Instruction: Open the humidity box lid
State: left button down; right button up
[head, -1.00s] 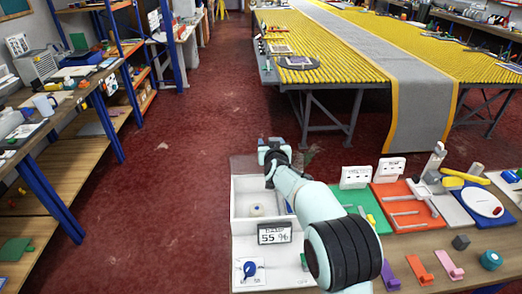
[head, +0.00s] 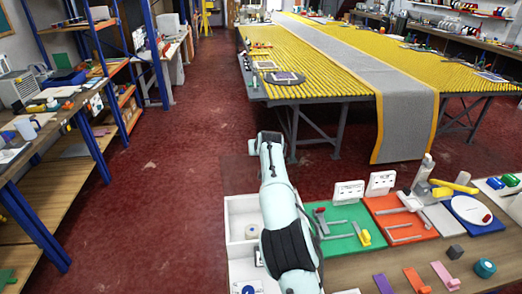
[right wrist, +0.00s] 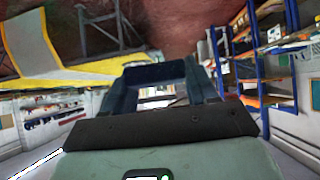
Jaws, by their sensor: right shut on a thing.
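The white humidity box (head: 229,222) stands at the left end of the near bench in the head view, with its interior visible from above. A small round pale item (head: 251,232) sits inside. A faint see-through panel (head: 237,174), seemingly the lid, stands up at the box's back edge. My right gripper (head: 267,140) is at the top of this panel, with its arm crossing over the box and hiding its right side. My left gripper is out of view.
Right of the box are a green tray (head: 343,237), a red tray (head: 400,218) and white upright cards (head: 348,192). Coloured tags (head: 416,280) lie in front. A long yellow-slatted table (head: 310,85) with a grey rug stands behind. The red floor beyond the box is clear.

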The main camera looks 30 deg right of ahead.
jog(key=shift+f, duration=0.7)
jog(key=o, duration=1.3)
jog(key=shift+o, duration=0.6)
jog(key=shift+w+r, duration=0.1)
jog(key=shift+w, duration=0.1)
jog(key=shift+r, duration=0.1)
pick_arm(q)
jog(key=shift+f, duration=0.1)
pick_arm(e)
jog(key=shift+s+r, duration=0.1)
jog(key=shift+s+a+r, duration=0.1)
jog(key=shift+s+r, duration=0.05)
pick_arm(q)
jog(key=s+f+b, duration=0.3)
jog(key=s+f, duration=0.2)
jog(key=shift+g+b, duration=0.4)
pick_arm(e)
jog(key=v, duration=1.2)
jog(key=shift+s+r, duration=0.25)
